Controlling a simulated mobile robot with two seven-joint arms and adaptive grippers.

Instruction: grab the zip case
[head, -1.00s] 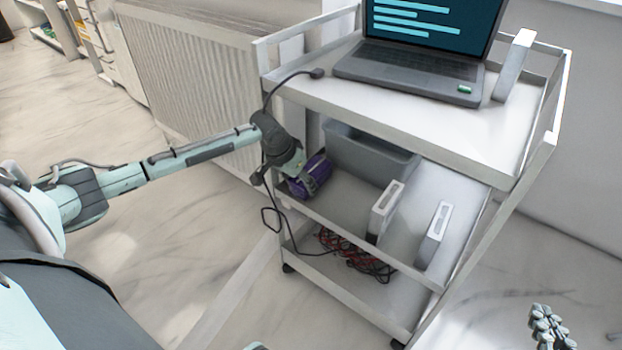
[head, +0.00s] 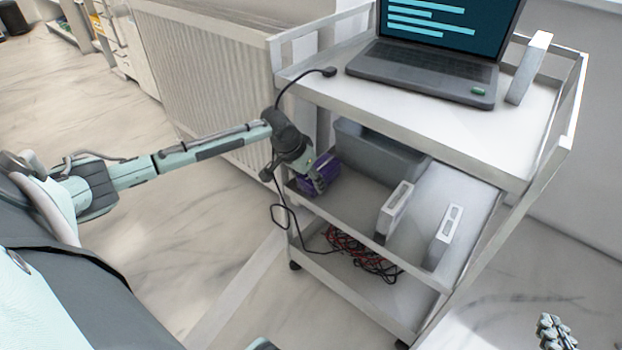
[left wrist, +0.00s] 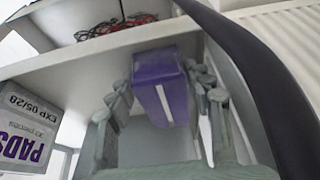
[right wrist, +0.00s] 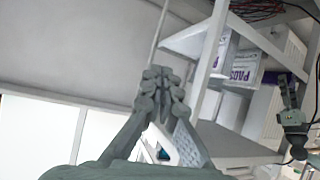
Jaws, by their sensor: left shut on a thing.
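The zip case (head: 318,182) is purple with a pale stripe and is at the left end of the cart's middle shelf. My left gripper (head: 322,176) is shut on it, reaching in from the left. In the left wrist view the case (left wrist: 152,82) sits between the two fingers, with part of it hidden in the head view by the fingers. I cannot tell whether it still touches the shelf. My right gripper (head: 552,332) is at the lower right, away from the cart. Its fingertips meet with nothing between them in the right wrist view (right wrist: 163,90).
A grey bin (head: 385,155) stands just behind the case. Two white pads boxes (head: 396,208) (head: 445,236) stand further right on that shelf. Red and black cables (head: 360,256) lie below. A laptop (head: 428,75) is on top; a black cable hangs near my left wrist.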

